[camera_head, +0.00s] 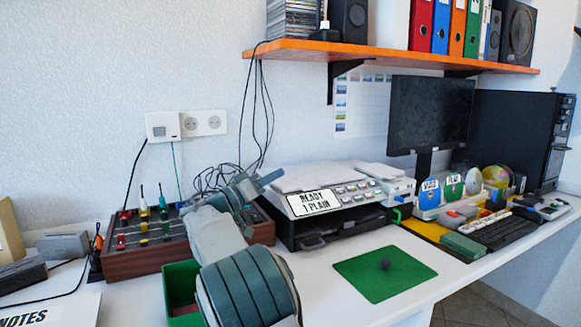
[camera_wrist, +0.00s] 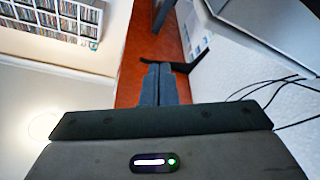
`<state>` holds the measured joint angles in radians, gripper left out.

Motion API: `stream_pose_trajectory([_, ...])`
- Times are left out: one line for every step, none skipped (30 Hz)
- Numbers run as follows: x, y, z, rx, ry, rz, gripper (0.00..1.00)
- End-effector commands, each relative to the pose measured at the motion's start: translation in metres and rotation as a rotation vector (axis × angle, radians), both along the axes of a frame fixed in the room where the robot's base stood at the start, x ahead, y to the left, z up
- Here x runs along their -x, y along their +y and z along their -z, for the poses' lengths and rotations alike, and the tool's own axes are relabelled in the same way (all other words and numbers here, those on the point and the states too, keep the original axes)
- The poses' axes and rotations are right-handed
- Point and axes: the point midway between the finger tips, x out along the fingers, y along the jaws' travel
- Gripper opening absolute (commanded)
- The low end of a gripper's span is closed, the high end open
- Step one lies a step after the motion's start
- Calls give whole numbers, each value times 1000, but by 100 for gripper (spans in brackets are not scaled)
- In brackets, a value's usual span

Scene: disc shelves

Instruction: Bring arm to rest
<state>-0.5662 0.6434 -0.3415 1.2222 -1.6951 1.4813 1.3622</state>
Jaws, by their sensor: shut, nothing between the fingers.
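My gripper (camera_head: 272,178) is raised above the desk in the head view, left of the printer (camera_head: 318,202). It is in front of the wooden-sided box with knobs (camera_head: 135,258). In the wrist view the two dark fingers (camera_wrist: 158,68) are together and nothing shows between them. Beyond the fingertips the wrist view shows the orange underside of a shelf (camera_wrist: 150,30). My arm is bent and crosses the lower left middle of the head view, hiding part of a green bin (camera_head: 180,285).
An orange shelf (camera_head: 400,58) with binders and speakers hangs above. Cables (camera_head: 262,110) hang close behind my gripper. A green mat (camera_head: 385,272) lies right of my arm. A monitor (camera_head: 430,113) and keyboard (camera_head: 500,232) stand farther right. White desk space is clear around the mat.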

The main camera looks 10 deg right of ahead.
Motion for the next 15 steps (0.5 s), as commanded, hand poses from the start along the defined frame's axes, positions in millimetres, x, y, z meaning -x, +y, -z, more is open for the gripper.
stream_pose_trajectory([2, 9, 2, 1, 2, -2, 0])
stream_pose_trajectory([3, 12, 3, 1, 2, -2, 0])
stream_pose_trajectory([4, 16, 5, 0, 2, 0, 0])
stream_pose_trajectory([4, 19, 7, 0, 2, 0, 0])
stream_pose_trajectory([5, 21, 8, 1, 2, 1, 0])
stream_pose_trajectory([6, 23, 8, 0, 2, 1, 0])
stream_pose_trajectory([7, 24, 8, -2, 5, 2, 0])
stream_pose_trajectory([8, 23, 7, -6, 10, 5, 0])
stream_pose_trajectory([10, 19, 5, -17, 24, 12, 0])
stream_pose_trajectory([12, 13, 2, -32, 40, 19, 0])
stream_pose_trajectory([14, 6, -1, -48, 61, 29, 0])
stream_pose_trajectory([18, -5, -5, -78, 99, 42, 0])
stream_pose_trajectory([22, -14, -8, -105, 133, 53, 0])
stream_pose_trajectory([28, -24, -11, -135, 170, 65, 0])
stream_pose_trajectory([35, -38, -15, -179, 226, 79, 0])
